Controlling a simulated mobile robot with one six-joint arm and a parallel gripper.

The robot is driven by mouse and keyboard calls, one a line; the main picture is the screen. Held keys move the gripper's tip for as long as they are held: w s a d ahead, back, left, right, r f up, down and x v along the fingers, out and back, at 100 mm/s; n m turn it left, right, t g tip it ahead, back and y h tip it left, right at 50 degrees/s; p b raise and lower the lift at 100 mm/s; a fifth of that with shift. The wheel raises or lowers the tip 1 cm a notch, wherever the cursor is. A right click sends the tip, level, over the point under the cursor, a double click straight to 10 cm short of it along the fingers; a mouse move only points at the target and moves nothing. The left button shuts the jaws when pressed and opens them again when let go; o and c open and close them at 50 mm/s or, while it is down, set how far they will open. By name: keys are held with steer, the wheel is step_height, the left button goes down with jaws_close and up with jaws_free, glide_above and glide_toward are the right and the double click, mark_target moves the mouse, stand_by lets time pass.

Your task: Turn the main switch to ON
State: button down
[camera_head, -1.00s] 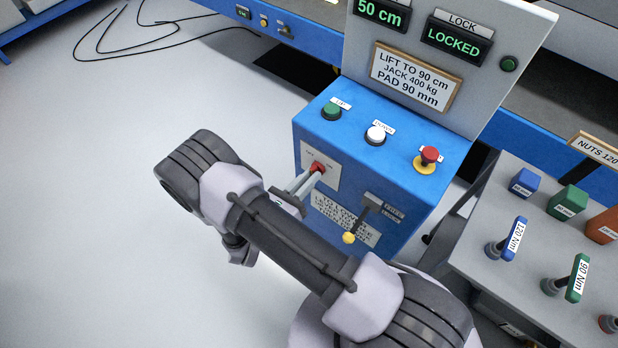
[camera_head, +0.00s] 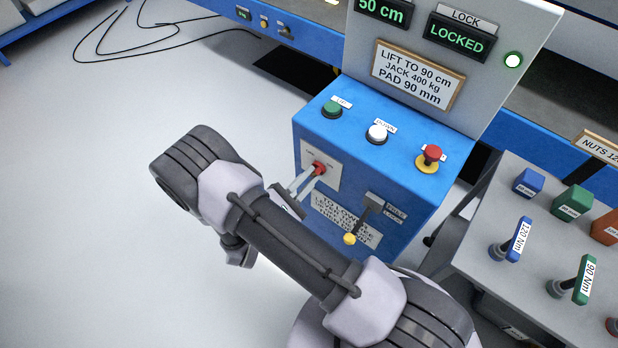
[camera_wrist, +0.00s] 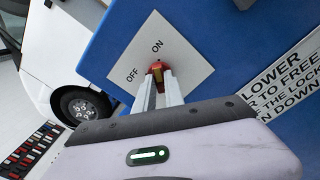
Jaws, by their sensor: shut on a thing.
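The main switch is a small red knob (camera_head: 318,168) on a pale plate (camera_head: 331,183) on the front of the blue console. In the wrist view the red knob (camera_wrist: 158,66) sits on the plate with ON printed above it and OFF to its left. Its upper end appears to point toward ON, though the fingers partly hide it. My gripper (camera_head: 312,176) has its two pale fingers closed on the knob; the fingertips also show in the wrist view (camera_wrist: 160,80).
The console top holds a green button (camera_head: 332,109), a white button (camera_head: 377,132) and a red mushroom button (camera_head: 432,153). A lever with a yellow knob (camera_head: 349,239) juts out right of my gripper. A grey tool stand (camera_head: 480,225) is at right. The floor at left is clear.

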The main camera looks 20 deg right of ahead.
steer(key=shift+m, duration=0.8)
steer(key=c, duration=1.4)
jaws_free()
steer(key=shift+c, duration=0.2)
steer(key=shift+s+a, duration=0.1)
steer(key=p+v, duration=0.2)
steer(key=v, duration=1.5)
